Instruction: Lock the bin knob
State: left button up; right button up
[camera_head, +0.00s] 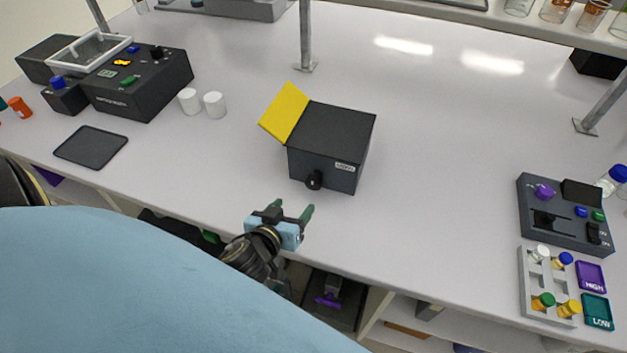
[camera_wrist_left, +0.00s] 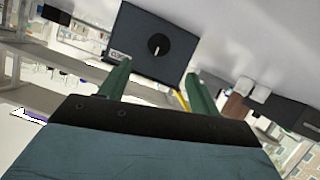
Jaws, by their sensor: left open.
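The bin (camera_head: 336,135) is a dark box near the middle of the bench, with a yellow flap (camera_head: 285,111) tilted up at its left side. Its black round knob (camera_head: 313,180) is on the front face, near the lower left. In the left wrist view the knob (camera_wrist_left: 158,44) shows a white mark, on the bin's dark face (camera_wrist_left: 135,58) beyond the fingers. My left gripper (camera_head: 292,213) has green fingers spread apart and empty, in front of and below the knob, not touching it. It also shows in the left wrist view (camera_wrist_left: 158,84). My right gripper is not seen.
Two white cylinders (camera_head: 202,103) and a black machine (camera_head: 137,82) stand to the left. A dark control box (camera_head: 564,216) and a vial rack (camera_head: 534,291) are at the right. The bench (camera_head: 430,180) is clear right of the bin.

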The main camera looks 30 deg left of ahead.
aim_at(312, 185)
pick_arm(q)
jog(key=x, duration=1.3)
jog(key=shift+w, duration=0.2)
jog(key=c, duration=1)
jog(key=shift+d, duration=0.1)
